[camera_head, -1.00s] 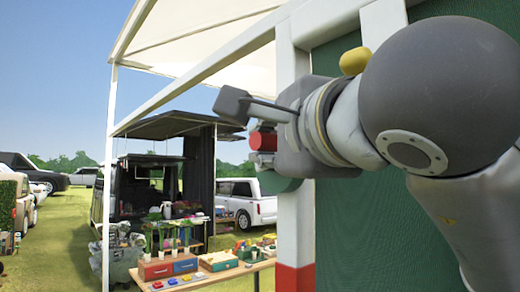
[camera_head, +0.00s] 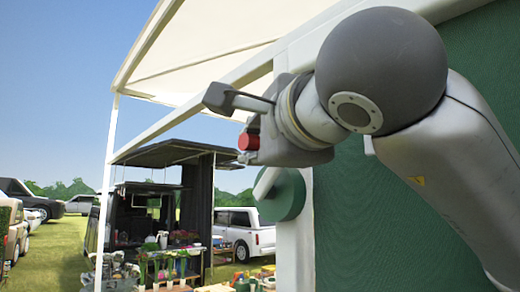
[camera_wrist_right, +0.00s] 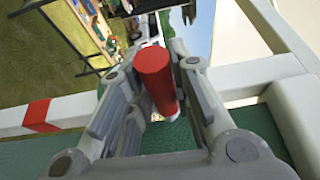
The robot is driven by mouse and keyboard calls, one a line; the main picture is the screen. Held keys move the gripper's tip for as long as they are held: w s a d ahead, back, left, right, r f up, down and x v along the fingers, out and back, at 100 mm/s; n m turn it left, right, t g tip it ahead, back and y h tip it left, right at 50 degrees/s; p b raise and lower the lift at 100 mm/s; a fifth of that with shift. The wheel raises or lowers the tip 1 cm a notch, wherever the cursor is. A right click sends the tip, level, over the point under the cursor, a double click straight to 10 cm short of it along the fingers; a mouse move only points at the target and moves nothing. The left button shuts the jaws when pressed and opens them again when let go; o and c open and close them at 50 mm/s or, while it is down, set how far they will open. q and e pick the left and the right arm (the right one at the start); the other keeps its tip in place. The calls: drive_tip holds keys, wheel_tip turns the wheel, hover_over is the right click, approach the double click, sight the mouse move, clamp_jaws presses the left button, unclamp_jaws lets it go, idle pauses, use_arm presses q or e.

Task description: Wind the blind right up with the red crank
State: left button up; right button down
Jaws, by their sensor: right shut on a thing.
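The red crank handle (camera_head: 248,141) is a short red cylinder. It sits between the fingers of my right gripper (camera_head: 244,124), which is shut on it. The right wrist view shows the red handle (camera_wrist_right: 154,68) between both fingers. A white crank arm (camera_head: 266,182) runs down from the gripper to a round green hub (camera_head: 282,195) on the white post. A green fabric sheet (camera_head: 450,55) fills the right side; I cannot tell whether it is the blind. My left gripper is not in view.
The white post (camera_head: 295,245) stands just below the gripper, and a white beam (camera_head: 235,83) slopes under the cream canopy (camera_head: 215,40). A dark stall (camera_head: 150,210) with plants and a white vehicle (camera_head: 245,230) stand farther back. Open grass lies left.

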drive_tip(key=shift+r, duration=0.15)
drive_tip(key=c, duration=1.3)
unclamp_jaws()
drive_tip(key=shift+s, duration=0.1)
drive_tip(key=v, duration=1.2)
